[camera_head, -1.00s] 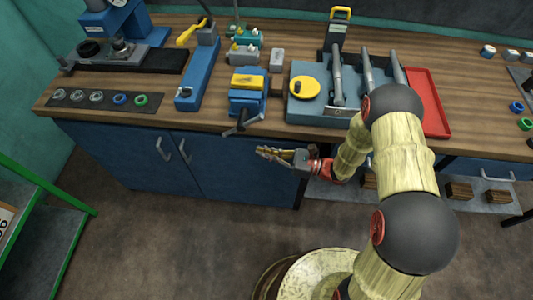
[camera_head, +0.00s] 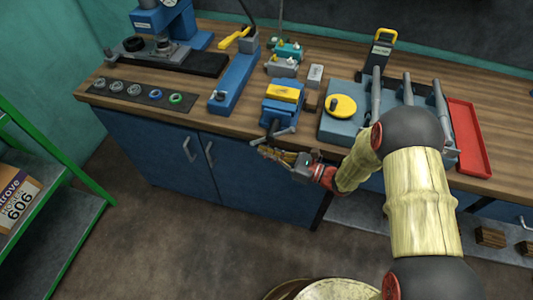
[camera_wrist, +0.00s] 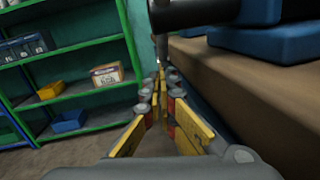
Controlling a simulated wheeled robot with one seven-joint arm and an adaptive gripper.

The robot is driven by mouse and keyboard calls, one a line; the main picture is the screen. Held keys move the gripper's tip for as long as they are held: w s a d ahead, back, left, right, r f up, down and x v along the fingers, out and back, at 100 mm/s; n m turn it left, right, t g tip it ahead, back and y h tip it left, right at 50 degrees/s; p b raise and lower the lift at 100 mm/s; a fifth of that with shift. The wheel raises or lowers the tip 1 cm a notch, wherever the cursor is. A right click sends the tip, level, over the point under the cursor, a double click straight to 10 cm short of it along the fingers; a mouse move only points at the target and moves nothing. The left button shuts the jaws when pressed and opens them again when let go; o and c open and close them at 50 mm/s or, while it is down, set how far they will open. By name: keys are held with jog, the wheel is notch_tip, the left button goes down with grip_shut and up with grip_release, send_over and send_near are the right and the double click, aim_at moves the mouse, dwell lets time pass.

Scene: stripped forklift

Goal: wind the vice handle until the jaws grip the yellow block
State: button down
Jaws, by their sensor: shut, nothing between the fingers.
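The blue vice (camera_head: 281,112) stands at the front edge of the wooden bench, with the yellow block (camera_head: 284,92) at its top. I cannot tell from here whether its jaws touch the block. The dark vice handle (camera_head: 270,136) sticks out in front, over the bench edge. My gripper (camera_head: 263,151) is shut and empty, just below and in front of the handle, very close to it; I cannot tell if they touch. In the wrist view my gripper's fingers (camera_wrist: 160,78) are together, and a dark bar (camera_wrist: 205,12), apparently part of the handle, crosses above them.
A blue-grey fixture (camera_head: 352,128) with a yellow knob and grey rods stands right of the vice, and a red tray (camera_head: 468,140) farther right. A long blue tool (camera_head: 236,80) stands left. Blue cabinet doors (camera_head: 200,160) lie below. A green shelf (camera_wrist: 65,62) stands beyond the bench end.

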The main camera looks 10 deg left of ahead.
jog(key=shift+a+r+p, duration=0.15)
jog(key=shift+a+p, duration=0.35)
jog(key=shift+p, duration=0.05)
dwell(0.4)
